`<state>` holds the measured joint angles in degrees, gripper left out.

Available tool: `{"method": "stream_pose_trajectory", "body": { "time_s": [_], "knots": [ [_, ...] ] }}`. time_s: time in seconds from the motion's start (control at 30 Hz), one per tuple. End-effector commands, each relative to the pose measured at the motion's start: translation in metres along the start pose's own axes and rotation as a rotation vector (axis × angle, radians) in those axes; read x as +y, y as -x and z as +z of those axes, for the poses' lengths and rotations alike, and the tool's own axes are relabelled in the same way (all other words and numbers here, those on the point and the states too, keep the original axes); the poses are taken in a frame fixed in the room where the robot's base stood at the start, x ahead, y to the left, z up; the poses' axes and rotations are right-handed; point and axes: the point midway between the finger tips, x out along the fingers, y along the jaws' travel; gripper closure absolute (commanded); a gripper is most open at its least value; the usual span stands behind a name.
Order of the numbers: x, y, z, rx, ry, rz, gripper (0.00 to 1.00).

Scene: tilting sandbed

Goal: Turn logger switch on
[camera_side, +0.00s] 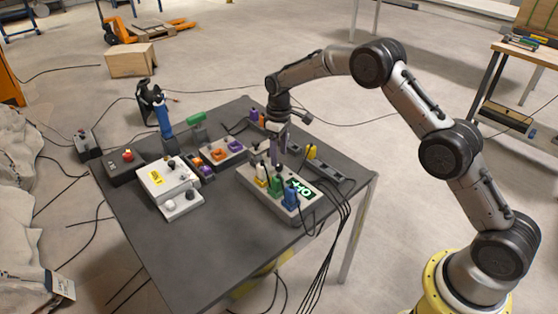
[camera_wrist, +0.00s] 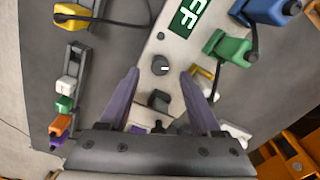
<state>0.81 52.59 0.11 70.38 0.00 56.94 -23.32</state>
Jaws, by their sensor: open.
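A light grey box (camera_side: 283,205) on the dark table carries a green display (camera_side: 301,188), a row of coloured plugs and knobs; I take it for the logger. In the wrist view its display (camera_wrist: 188,17) shows letters like "FF", cut by the frame's top. A dark round knob (camera_wrist: 160,65) with a white mark lies between my fingertips. A black switch-like block (camera_wrist: 158,100) sits nearer my palm. My gripper (camera_wrist: 160,74) is open, with purplish fingers on either side of the knob, apparently not touching it. In the side view my gripper (camera_side: 279,162) points down over the box's far end.
Blue (camera_wrist: 264,10), green (camera_wrist: 232,48) and yellow (camera_side: 261,172) plugs with cables stand along the box. A dark strip (camera_side: 330,172) with a yellow plug lies to its right. A white box (camera_side: 168,180) with a yellow label stands left. The front table area is clear.

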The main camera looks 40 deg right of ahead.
Motion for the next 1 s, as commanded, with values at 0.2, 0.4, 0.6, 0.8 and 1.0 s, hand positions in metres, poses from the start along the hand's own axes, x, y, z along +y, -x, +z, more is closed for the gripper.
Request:
{"method": "stream_pose_trajectory", "body": {
  "time_s": [0.2,0.4,0.6,0.8,1.0],
  "knots": [
    [0.0,-0.026,0.0,-0.001,0.0,-0.001,0.36],
    [0.0,-0.033,0.0,0.0,0.0,0.0,0.36],
    [0.0,-0.033,0.0,0.0,0.0,0.0,0.36],
    [0.0,-0.033,0.0,0.0,0.0,0.0,0.7],
    [0.0,-0.033,0.0,0.0,0.0,0.0,1.0]
  ]
}}
